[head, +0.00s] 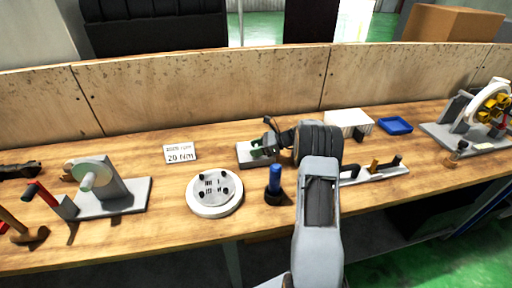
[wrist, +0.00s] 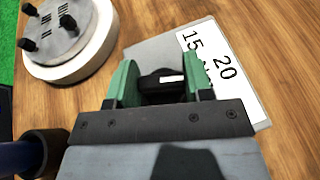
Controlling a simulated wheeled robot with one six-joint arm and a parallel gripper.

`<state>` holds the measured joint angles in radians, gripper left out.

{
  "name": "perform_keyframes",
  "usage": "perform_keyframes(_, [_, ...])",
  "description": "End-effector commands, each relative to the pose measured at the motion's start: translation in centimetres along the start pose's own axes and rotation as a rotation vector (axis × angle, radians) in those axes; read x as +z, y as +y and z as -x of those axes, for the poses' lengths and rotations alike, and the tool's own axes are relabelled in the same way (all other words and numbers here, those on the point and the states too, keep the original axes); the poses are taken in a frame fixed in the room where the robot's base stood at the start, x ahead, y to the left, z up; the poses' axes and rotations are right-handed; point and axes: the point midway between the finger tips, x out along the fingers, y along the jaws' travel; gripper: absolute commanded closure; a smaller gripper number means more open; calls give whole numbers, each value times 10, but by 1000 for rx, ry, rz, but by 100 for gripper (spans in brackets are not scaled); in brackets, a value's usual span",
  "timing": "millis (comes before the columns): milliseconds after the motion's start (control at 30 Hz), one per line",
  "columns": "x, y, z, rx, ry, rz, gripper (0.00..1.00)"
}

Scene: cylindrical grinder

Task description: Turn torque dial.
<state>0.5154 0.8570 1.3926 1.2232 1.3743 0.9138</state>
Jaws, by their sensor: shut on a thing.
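The torque dial is a black knob (wrist: 150,86) with a white mark on it, on a grey base plate (wrist: 150,50) beside a white scale label (wrist: 228,72) reading 15 and 20. My gripper (wrist: 161,84) has green fingers on both sides of the knob and is shut on it. In the head view my gripper (head: 266,146) is over the dial's base plate (head: 244,155), and the knob is mostly hidden by the fingers. A white card (head: 180,153) reading 20 Nm lies on the bench to the left.
A round disc with black pegs (head: 214,191) and a blue-handled tool (head: 274,183) stand in front. A grinder-wheel fixture (head: 117,183) is left. A blue tray (head: 395,125) and a white box (head: 349,122) are right. A wooden back panel (head: 220,88) runs behind.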

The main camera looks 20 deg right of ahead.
Motion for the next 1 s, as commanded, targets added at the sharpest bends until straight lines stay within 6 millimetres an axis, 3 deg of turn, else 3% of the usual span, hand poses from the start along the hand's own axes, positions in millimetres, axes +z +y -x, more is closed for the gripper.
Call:
perform_keyframes(400, [-2,1,-1,197,2,77,77])
perform_keyframes(1000, [-3,1,-1,237,2,92,77])
